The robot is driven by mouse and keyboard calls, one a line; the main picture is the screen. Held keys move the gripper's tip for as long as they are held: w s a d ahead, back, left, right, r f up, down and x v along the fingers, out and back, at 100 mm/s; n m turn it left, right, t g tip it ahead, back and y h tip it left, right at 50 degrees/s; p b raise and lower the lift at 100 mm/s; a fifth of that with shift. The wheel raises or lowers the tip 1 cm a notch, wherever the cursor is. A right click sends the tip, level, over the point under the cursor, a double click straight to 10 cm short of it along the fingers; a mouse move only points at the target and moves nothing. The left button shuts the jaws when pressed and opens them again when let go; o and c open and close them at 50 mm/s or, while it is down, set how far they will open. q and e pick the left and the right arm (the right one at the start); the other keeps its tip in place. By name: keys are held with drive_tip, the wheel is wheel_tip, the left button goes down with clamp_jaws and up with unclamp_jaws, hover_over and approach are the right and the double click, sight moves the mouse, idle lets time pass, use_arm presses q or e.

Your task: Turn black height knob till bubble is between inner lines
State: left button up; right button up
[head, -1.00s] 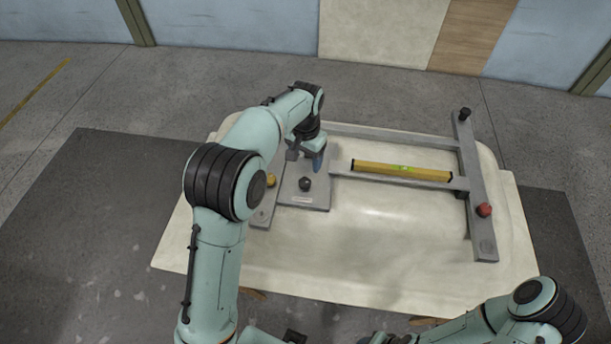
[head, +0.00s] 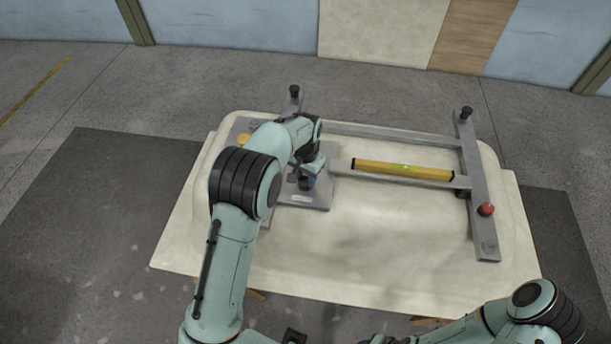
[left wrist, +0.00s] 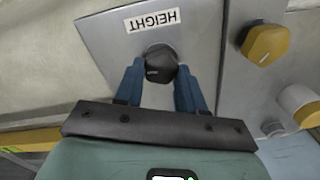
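The black height knob (left wrist: 160,64) sits on a grey plate (left wrist: 105,40) with a HEIGHT label (left wrist: 153,19) in the left wrist view. My left gripper (left wrist: 160,80) has its two blue fingers on either side of the knob, with small gaps seeming to show, so it looks open around it. In the head view my left gripper (head: 307,180) is over the knob and mostly covers it. The yellow spirit level (head: 403,170) lies on a grey frame bar, with a green vial near its middle. The bubble is too small to read against the lines. My right gripper is not in view.
The grey frame (head: 470,180) lies on the cream tub shell (head: 380,250). A yellow knob (left wrist: 266,44) is close to my left gripper. The shell's front is clear.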

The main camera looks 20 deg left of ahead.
use_arm(q)
drive_tip(key=c, duration=0.3)
drive_tip(key=shift+n, duration=0.3)
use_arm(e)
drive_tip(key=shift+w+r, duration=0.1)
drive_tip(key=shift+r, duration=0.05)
use_arm(q)
drive_tip(key=n+p, duration=0.1)
drive_tip(key=n, duration=0.2)
drive_tip(key=shift+a+n+p, duration=0.1)
drive_tip(key=shift+n+p, duration=0.35)
drive_tip(key=shift+n, duration=1.65)
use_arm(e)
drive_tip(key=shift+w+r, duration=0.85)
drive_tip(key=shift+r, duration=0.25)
use_arm(q)
drive_tip(key=o, duration=1)
drive_tip(key=shift+o, duration=0.2)
